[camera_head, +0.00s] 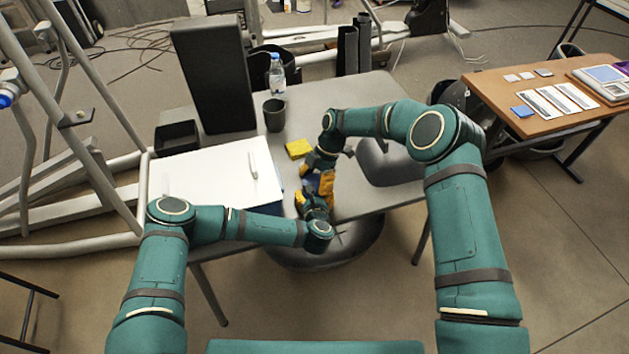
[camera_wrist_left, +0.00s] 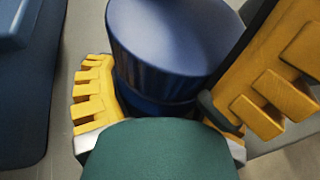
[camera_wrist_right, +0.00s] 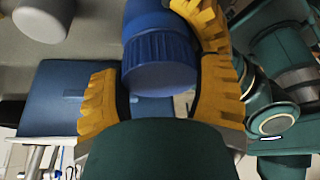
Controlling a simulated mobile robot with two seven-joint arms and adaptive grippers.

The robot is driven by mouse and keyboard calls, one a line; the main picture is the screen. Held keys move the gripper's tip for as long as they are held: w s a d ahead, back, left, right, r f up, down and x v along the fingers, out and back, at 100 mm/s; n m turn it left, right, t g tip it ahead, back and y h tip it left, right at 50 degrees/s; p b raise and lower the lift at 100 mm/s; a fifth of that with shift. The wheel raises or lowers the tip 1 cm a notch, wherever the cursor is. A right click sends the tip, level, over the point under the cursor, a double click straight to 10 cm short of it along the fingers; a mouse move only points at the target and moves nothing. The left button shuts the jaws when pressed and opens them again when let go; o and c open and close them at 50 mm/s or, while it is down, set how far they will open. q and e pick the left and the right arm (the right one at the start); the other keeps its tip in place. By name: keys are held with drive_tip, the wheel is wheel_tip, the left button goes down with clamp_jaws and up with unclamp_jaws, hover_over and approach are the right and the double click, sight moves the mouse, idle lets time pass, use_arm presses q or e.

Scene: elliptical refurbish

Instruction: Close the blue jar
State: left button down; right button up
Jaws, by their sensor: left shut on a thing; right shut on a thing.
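The blue jar (camera_head: 309,186) is held between my two grippers over the front edge of the grey table, mostly hidden by them in the head view. My left gripper (camera_head: 311,205) is shut on the jar; the left wrist view shows its smooth dark blue body (camera_wrist_left: 180,40) between yellow fingers. My right gripper (camera_head: 325,180) is shut at the jar's other end. In the right wrist view its fingers flank a ribbed blue lid (camera_wrist_right: 160,65), which meets the smooth body (camera_wrist_right: 150,15) with no clear gap. I cannot tell whether the lid is fully seated.
A yellow block (camera_head: 299,148) lies on the table (camera_head: 335,97) just behind the grippers. A white board (camera_head: 210,180) lies to the left. A dark cup (camera_head: 274,115) and a water bottle (camera_head: 277,75) stand farther back. A wooden table (camera_head: 556,90) is at the right.

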drive_tip(key=o, duration=0.9)
drive_tip(key=shift+r, duration=2.25)
drive_tip(key=shift+o, duration=0.2)
